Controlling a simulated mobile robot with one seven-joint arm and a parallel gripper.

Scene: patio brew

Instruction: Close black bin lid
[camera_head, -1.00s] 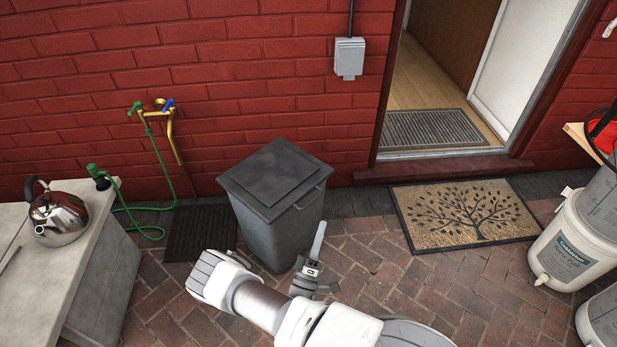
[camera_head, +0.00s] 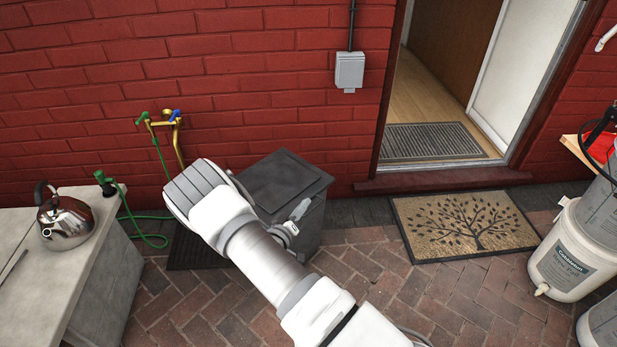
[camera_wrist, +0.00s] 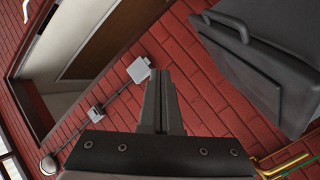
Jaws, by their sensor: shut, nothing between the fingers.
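The black bin (camera_head: 312,232) stands against the red brick wall, partly behind my arm. Its dark lid (camera_head: 285,178) lies flat across the top, and I see no open gap along the visible edges. In the wrist view the lid (camera_wrist: 245,65) shows at the upper right, with a bar handle (camera_wrist: 226,24) on the bin's side. My arm hides the bin's left side.
A stone counter (camera_head: 85,265) with a kettle (camera_head: 66,222) stands at the left. A brass tap (camera_head: 172,122) and green hose are on the wall behind. A doormat (camera_head: 465,222) lies before the open doorway, and a white bucket (camera_head: 565,255) stands at the right. Brick paving in front is clear.

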